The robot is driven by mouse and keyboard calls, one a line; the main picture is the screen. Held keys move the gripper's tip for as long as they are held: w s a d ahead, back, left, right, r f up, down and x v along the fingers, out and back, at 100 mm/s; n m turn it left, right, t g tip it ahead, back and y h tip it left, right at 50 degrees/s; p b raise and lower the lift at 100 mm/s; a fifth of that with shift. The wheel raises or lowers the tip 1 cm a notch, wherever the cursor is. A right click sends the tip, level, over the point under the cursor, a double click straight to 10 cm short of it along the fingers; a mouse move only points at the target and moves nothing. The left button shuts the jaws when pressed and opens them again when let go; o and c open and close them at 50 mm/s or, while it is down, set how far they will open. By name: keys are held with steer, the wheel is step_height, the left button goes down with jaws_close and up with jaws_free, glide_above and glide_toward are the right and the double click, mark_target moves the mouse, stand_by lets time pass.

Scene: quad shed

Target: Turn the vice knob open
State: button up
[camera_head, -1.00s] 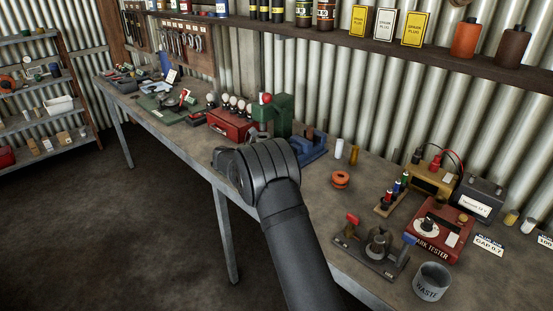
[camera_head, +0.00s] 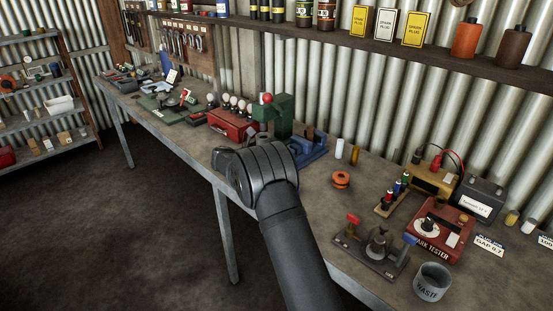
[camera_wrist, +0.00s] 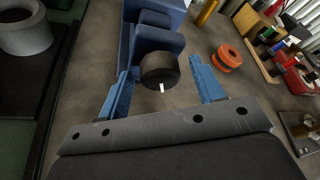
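The vice (camera_head: 312,152) is blue and stands on the workbench behind my wrist in the head view. In the wrist view the vice (camera_wrist: 157,38) points its dark round knob (camera_wrist: 160,70) toward me. A white mark on the knob points down in the picture. My gripper (camera_wrist: 159,68) is open, with one blue finger on each side of the knob. Gaps show between the fingers and the knob, and nothing is held. In the head view my own arm hides the gripper and the knob.
A green press (camera_head: 285,115) stands left of the vice. Right of it are a white cylinder (camera_head: 339,148), a brass cylinder (camera_head: 354,155) and an orange spool (camera_head: 341,179), also in the wrist view (camera_wrist: 228,56). Bare bench lies between the vice and spool.

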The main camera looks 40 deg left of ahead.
steer(key=shift+s, duration=0.1)
steer(key=v, duration=1.7)
steer(key=shift+s, duration=0.15)
steer(key=x, duration=1.7)
steer(key=shift+w, duration=0.25)
